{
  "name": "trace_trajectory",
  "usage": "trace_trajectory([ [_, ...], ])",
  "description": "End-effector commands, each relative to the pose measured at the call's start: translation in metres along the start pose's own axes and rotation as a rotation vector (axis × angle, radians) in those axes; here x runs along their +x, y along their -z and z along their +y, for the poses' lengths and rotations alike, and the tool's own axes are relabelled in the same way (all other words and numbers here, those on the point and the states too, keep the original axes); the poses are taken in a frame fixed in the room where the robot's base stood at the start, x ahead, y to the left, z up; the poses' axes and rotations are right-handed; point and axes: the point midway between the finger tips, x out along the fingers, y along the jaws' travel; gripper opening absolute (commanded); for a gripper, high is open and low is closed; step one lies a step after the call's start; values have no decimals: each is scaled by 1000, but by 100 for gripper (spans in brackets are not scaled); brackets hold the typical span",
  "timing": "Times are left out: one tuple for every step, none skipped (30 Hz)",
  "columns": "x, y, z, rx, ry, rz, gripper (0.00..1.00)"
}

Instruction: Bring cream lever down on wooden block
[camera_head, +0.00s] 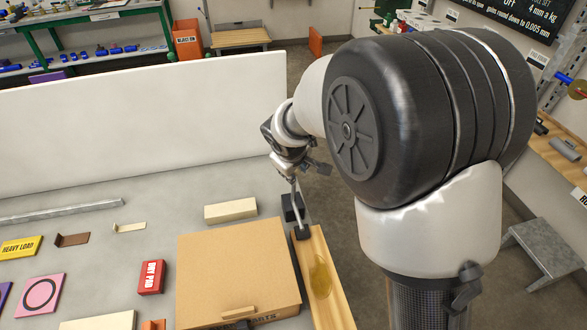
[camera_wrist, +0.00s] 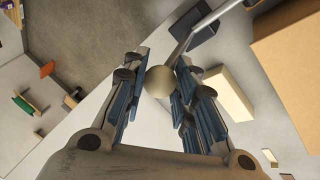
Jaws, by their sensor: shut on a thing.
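The lever has a cream ball knob (camera_wrist: 159,81) and a thin grey rod (camera_head: 296,205). The rod rises, nearly upright and slightly tilted, from a small dark mount (camera_head: 301,233) at the end of a wooden board. My gripper (camera_head: 291,178) is at the lever's top, above the table's right edge. In the wrist view the knob sits between the fingertips (camera_wrist: 157,75), and the gripper is shut on it. A long wooden block (camera_head: 317,268) with a yellowish oval patch lies below, running toward the front from the mount. In the head view the knob is hidden by my gripper.
A cardboard box (camera_head: 235,265) lies left of the board. A pale block (camera_head: 230,209) and a dark block (camera_head: 292,208) are behind it. A white panel (camera_head: 140,120) stands along the table's back. A red box (camera_head: 151,277) and several small parts lie farther left.

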Motion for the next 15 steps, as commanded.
trace_trajectory([
  [3, -7, -3, 0, 6, -18, 0],
  [3, -7, -4, 1, 7, -19, 0],
  [3, -7, -4, 1, 7, -19, 0],
  [3, -7, -4, 1, 7, -20, 0],
  [3, -8, -4, 1, 8, -21, 0],
  [4, -8, -4, 1, 8, -21, 0],
  [4, -8, -4, 1, 9, -22, 0],
  [4, -8, -5, 1, 9, -22, 0],
  [4, -8, -5, 2, 9, -22, 28],
  [4, -8, -5, 2, 9, -22, 30],
  [4, -8, -5, 2, 9, -22, 32],
  [4, -8, -5, 2, 9, -21, 34],
  [4, -7, -5, 2, 9, -20, 36],
  [4, -7, -4, 2, 8, -19, 38],
  [3, -6, -4, 2, 8, -17, 41],
])
